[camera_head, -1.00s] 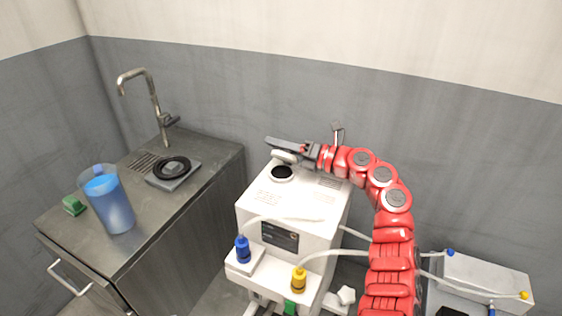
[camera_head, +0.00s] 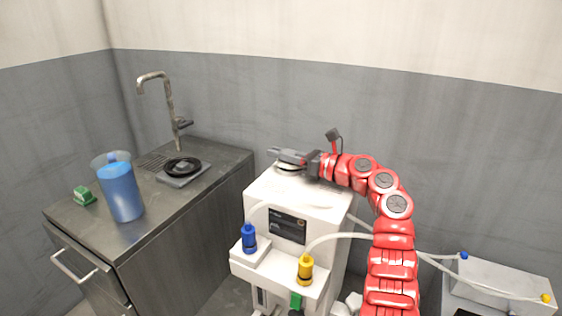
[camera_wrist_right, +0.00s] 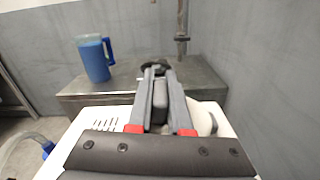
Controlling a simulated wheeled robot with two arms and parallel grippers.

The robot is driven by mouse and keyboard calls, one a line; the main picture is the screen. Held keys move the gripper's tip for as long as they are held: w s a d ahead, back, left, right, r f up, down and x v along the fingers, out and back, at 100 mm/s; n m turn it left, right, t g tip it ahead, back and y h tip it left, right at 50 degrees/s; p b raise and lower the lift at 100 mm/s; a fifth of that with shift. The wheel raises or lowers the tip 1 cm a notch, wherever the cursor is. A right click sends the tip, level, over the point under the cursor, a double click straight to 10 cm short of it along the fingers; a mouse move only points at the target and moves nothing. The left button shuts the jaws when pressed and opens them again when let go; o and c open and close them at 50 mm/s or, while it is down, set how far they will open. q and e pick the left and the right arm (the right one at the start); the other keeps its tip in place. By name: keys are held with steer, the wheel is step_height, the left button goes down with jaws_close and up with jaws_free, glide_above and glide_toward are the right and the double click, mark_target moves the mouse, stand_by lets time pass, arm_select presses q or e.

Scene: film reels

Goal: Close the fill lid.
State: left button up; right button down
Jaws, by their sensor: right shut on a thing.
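The white machine (camera_head: 270,205) stands in the middle of the head view. Its round, pale fill lid (camera_head: 287,170) lies low over the fill opening on the top, and the dark hole is hidden. I cannot tell whether the lid is fully seated. My right gripper (camera_head: 280,153) reaches in from the right, over the lid, and is shut on it. In the right wrist view the gripper's fingers (camera_wrist_right: 158,70) point toward the counter, and a white rounded part (camera_wrist_right: 205,118), likely the lid, shows beside them. The actual contact is hidden. My left gripper is out of view.
A counter with a tap (camera_head: 168,105), a blue-filled jug (camera_head: 122,195), a green sponge (camera_head: 83,196) and a black ring on a grey plate (camera_head: 182,168) stands at left. Blue (camera_head: 249,238) and yellow (camera_head: 305,270) connectors with hoses are at the machine's front.

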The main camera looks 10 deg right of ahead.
steer(key=shift+f, duration=0.1)
stand_by(0.4)
steer(key=c, duration=0.8)
jaws_free()
steer(key=shift+c, duration=0.2)
steer(key=v, duration=1.7)
steer(key=shift+s+d+p, duration=0.2)
steer(key=shift+s+p, duration=0.05)
steer(key=shift+p, duration=0.1)
steer(key=shift+f, duration=0.1)
